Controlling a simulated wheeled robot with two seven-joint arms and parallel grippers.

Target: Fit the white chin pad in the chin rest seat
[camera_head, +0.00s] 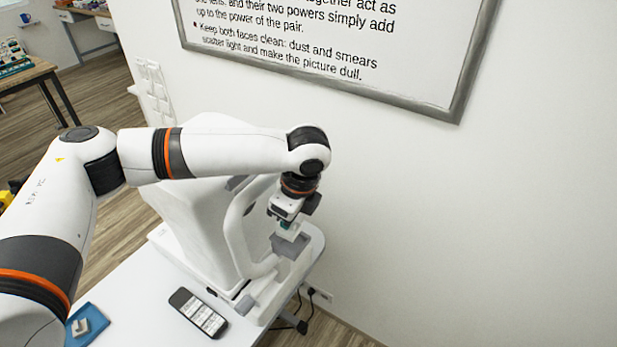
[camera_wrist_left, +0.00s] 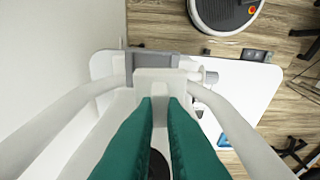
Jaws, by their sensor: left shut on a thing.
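My left gripper (camera_head: 289,226) reaches over the white eye-test machine (camera_head: 190,205) from the left, pointing down at the chin rest. Its teal fingers, also in the left wrist view (camera_wrist_left: 160,103), are shut on the white chin pad (camera_wrist_left: 157,78). The grey chin rest seat (camera_head: 291,246) is just below the fingers in the head view. In the left wrist view the grey seat (camera_wrist_left: 148,62) shows behind and beside the pad. The pad overlaps the seat there; I cannot tell whether they touch. My right gripper is not in view.
The machine's curved white frame bars (camera_wrist_left: 65,122) run on both sides of my fingers. A phone (camera_head: 198,312) lies on the white table (camera_head: 138,290). A blue tray (camera_head: 87,325) holding a small pale piece is at the lower left. The wall is close on the right.

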